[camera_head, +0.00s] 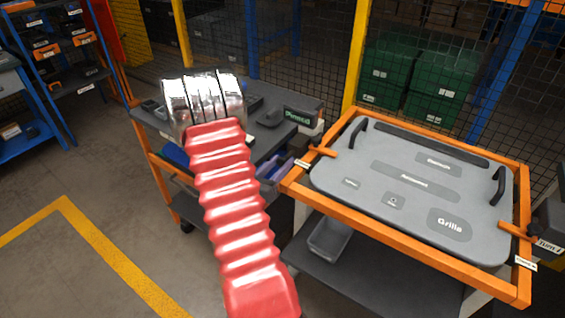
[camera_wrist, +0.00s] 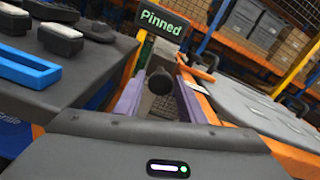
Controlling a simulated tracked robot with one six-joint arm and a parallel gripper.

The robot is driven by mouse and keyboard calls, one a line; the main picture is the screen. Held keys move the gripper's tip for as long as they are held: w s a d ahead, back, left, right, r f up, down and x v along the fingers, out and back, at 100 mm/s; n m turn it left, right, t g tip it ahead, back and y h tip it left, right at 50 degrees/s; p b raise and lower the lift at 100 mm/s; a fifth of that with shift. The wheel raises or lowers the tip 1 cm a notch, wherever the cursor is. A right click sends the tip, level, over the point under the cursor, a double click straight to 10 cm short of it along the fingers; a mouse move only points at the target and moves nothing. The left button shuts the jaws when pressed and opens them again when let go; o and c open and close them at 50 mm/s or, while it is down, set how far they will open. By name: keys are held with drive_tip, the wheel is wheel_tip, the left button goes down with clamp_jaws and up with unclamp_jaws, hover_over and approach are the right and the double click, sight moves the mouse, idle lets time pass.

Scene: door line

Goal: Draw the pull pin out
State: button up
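The pull pin's dark round knob (camera_wrist: 160,82) shows in the wrist view, just below a green-lettered "Pinned" sign (camera_wrist: 160,20). The sign also shows in the head view (camera_head: 297,116), on a dark box at the cart's right edge. My gripper (camera_wrist: 161,90) has two purple fingers, apart, one on each side of the knob. I see no clear contact between fingers and knob. In the head view my gripper (camera_head: 277,170) is partly hidden behind my red arm, and the pin cannot be made out there.
A grey lidded panel (camera_head: 410,190) in an orange frame (camera_head: 395,250) stands to the right, with orange tabs at its sides. A dark cart top (camera_head: 155,118) with small items lies to the left. Wire mesh fencing (camera_head: 300,50) stands behind. Floor is free at lower left.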

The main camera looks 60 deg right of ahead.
drive_tip(key=shift+s+d, duration=0.15)
drive_tip(key=shift+d, duration=0.65)
clamp_jaws()
